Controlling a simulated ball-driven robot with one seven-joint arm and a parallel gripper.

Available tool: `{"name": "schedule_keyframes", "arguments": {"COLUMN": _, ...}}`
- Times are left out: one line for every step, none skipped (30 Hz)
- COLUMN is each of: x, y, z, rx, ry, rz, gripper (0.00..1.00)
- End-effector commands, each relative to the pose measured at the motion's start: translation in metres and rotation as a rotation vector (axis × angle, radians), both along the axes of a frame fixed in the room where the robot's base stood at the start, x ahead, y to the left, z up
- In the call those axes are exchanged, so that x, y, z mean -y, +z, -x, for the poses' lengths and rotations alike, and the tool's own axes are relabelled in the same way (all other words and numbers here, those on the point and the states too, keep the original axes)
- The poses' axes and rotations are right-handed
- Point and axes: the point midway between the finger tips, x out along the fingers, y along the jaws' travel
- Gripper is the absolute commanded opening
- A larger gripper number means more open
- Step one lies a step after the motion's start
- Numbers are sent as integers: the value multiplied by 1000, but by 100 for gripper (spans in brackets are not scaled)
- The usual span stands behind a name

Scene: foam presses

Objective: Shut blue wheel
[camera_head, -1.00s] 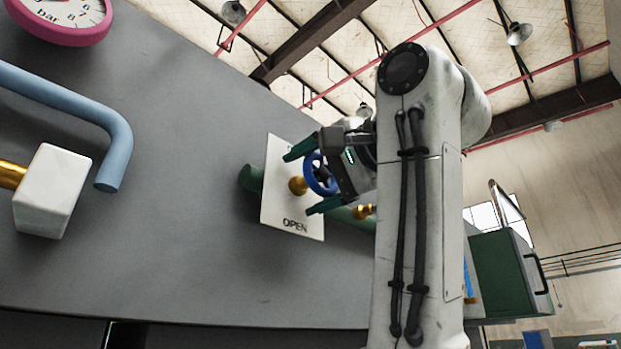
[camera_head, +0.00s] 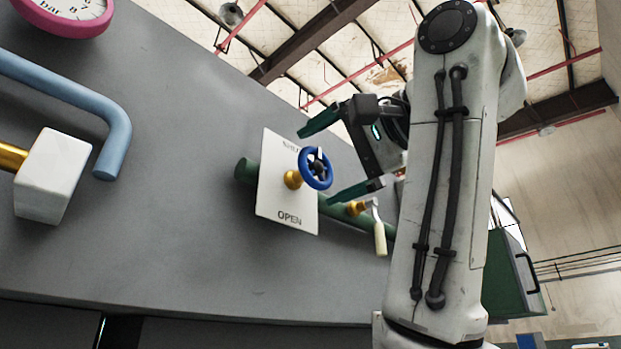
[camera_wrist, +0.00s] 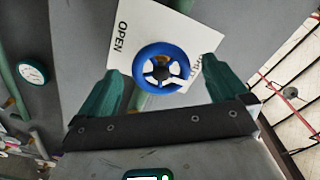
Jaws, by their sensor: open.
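The blue wheel (camera_head: 316,169) is a small ring handwheel on a brass stem, in front of a white plate (camera_head: 287,212) on the grey wall. The plate reads OPEN at the bottom; the word at its top is partly hidden. In the wrist view the wheel (camera_wrist: 161,54) shows beyond and between the two fingertips, with nothing gripped. It has a pale mark on one spoke, whose exact angle is hard to read.
A green pipe (camera_head: 247,170) runs behind the plate. A cream-handled lever (camera_head: 379,234) on a brass fitting hangs right of it. A pink gauge (camera_head: 68,22), blue pipe (camera_head: 115,140) and white block (camera_head: 48,178) are at left. The wall between is clear.

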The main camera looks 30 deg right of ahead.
Motion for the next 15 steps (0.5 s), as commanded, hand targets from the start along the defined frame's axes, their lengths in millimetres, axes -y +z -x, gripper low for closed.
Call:
{"name": "schedule_keyframes", "arguments": {"x": 4, "y": -4, "z": 12, "rx": 5, "ry": 0, "rz": -2, "gripper": 100}}
{"name": "schedule_keyframes", "arguments": {"x": 7, "y": -6, "z": 15, "rx": 5, "ry": -5, "rz": 0, "gripper": 100}}
{"name": "schedule_keyframes", "arguments": {"x": 9, "y": -6, "z": 20, "rx": 5, "ry": -7, "rz": 1, "gripper": 100}}
{"name": "schedule_keyframes", "arguments": {"x": 10, "y": -6, "z": 24, "rx": 4, "ry": -6, "rz": 1, "gripper": 100}}
{"name": "schedule_keyframes", "arguments": {"x": 11, "y": -6, "z": 27, "rx": 4, "ry": -7, "rz": 2, "gripper": 100}}
{"name": "schedule_keyframes", "arguments": {"x": 12, "y": -6, "z": 32, "rx": 3, "ry": -7, "rz": 1, "gripper": 100}}
{"name": "schedule_keyframes", "arguments": {"x": 13, "y": -6, "z": 35, "rx": 2, "ry": -5, "rz": 2, "gripper": 100}}
{"name": "schedule_keyframes", "arguments": {"x": 15, "y": -5, "z": 39, "rx": 2, "ry": -6, "rz": -1, "gripper": 100}}
{"name": "schedule_keyframes", "arguments": {"x": 16, "y": -4, "z": 43, "rx": 2, "ry": -5, "rz": 0, "gripper": 100}}
{"name": "schedule_keyframes", "arguments": {"x": 17, "y": -4, "z": 46, "rx": 2, "ry": -5, "rz": -1, "gripper": 100}}
{"name": "schedule_keyframes", "arguments": {"x": 18, "y": -3, "z": 49, "rx": 1, "ry": -4, "rz": 0, "gripper": 100}}
{"name": "schedule_keyframes", "arguments": {"x": 18, "y": -3, "z": 52, "rx": 1, "ry": -4, "rz": 0, "gripper": 100}}
{"name": "schedule_keyframes", "arguments": {"x": 19, "y": -3, "z": 53, "rx": 1, "ry": -3, "rz": 0, "gripper": 100}}
{"name": "schedule_keyframes", "arguments": {"x": 19, "y": -2, "z": 55, "rx": -1, "ry": -3, "rz": 0, "gripper": 100}}
{"name": "schedule_keyframes", "arguments": {"x": 19, "y": -2, "z": 56, "rx": -1, "ry": -3, "rz": -1, "gripper": 100}}
